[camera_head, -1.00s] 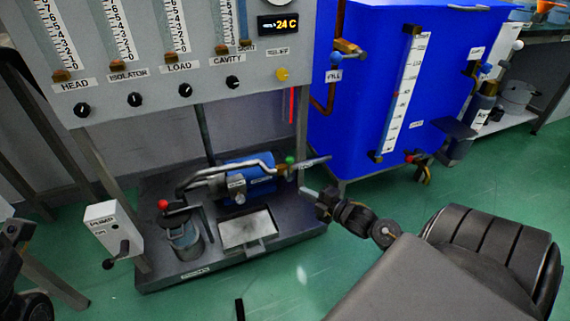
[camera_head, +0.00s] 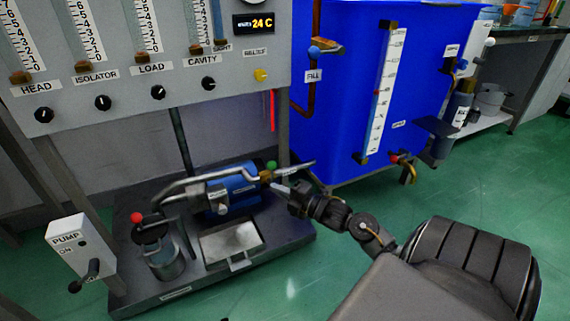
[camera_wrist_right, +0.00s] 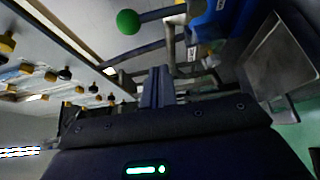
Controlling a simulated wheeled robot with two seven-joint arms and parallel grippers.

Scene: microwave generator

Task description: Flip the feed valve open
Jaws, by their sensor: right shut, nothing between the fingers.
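The pump skid carries a blue motor (camera_head: 233,190) with grey piping. At its right end sits a brass valve body (camera_head: 265,176) with a green ball knob (camera_head: 271,166) and a grey lever (camera_head: 298,169) pointing right. I cannot read a feed label there. My right gripper (camera_head: 276,187) is shut and empty, its fingertips just below and in front of this valve. Contact cannot be told. In the right wrist view the shut fingers (camera_wrist_right: 157,88) point toward the piping, with the green ball (camera_wrist_right: 128,21) above left. My left gripper is out of view.
A red knob (camera_head: 137,217) tops a pot on the skid's left. The gauge panel (camera_head: 130,90) stands above with several dials. A blue tank (camera_head: 340,90) stands behind right. A pump switch box (camera_head: 78,250) is at left. Green floor (camera_head: 460,205) is open at right.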

